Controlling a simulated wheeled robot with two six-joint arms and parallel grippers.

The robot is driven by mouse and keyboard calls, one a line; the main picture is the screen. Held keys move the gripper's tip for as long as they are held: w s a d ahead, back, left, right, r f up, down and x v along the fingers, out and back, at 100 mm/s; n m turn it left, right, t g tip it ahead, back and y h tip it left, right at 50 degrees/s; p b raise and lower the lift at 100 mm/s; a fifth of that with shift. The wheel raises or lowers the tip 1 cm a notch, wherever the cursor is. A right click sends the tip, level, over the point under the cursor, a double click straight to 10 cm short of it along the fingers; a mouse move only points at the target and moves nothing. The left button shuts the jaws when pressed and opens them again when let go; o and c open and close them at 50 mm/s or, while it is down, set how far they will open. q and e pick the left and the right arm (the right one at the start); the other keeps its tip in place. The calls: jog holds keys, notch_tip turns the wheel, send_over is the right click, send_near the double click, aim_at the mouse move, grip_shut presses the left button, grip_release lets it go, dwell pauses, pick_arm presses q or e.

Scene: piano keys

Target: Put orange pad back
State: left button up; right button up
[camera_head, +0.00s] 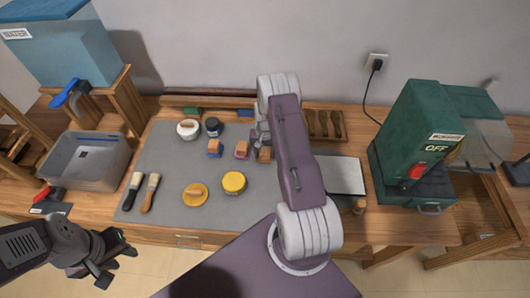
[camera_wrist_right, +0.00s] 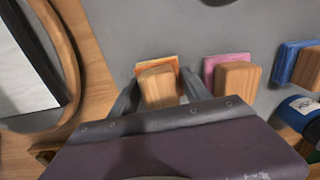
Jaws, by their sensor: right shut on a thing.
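The orange pad (camera_wrist_right: 157,63) has a wooden block handle (camera_wrist_right: 158,88) and lies on or just above the grey mat. My right gripper (camera_wrist_right: 160,88) has its fingers on both sides of the handle and is shut on it. In the head view my right arm hides part of the gripper, and the pad's wooden handle (camera_head: 265,154) shows beside it. A pink pad (camera_head: 241,150) and a blue pad (camera_head: 214,148) with similar handles sit in a row to its left. My left gripper (camera_head: 116,257) is open and empty, low at the left in front of the table.
The grey mat (camera_head: 160,170) also carries white and dark jars, a yellow tin (camera_head: 234,182), a yellow round pad (camera_head: 195,195) and two brushes (camera_head: 141,191). A wooden rack (camera_head: 323,125) stands behind. A green machine (camera_head: 414,140) stands right, a clear bin (camera_head: 85,160) left.

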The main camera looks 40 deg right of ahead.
aim_at(265, 150)
jog(key=shift+f, duration=0.2)
jog(key=o, duration=1.3)
jog(key=shift+r, duration=0.1)
jog(key=shift+r, duration=0.3)
notch_tip(265, 150, up, 12)
jog(key=shift+a+f+b, duration=0.1)
jog(key=shift+b, duration=0.75)
jog(key=s+a+r+n, duration=0.3)
jog(key=s+a+n, duration=0.1)
jog(key=s+a, duration=0.4)
jog(key=s+a+r+n+t, duration=0.1)
jog(key=s+a+r+n, duration=0.2)
jog(key=s+a, duration=0.4)
jog(key=a+r, duration=0.1)
jog(key=a, duration=0.3)
jog(key=shift+s+a+n, duration=0.15)
jog(key=shift+s+n, duration=0.2)
jog(key=shift+n, duration=0.05)
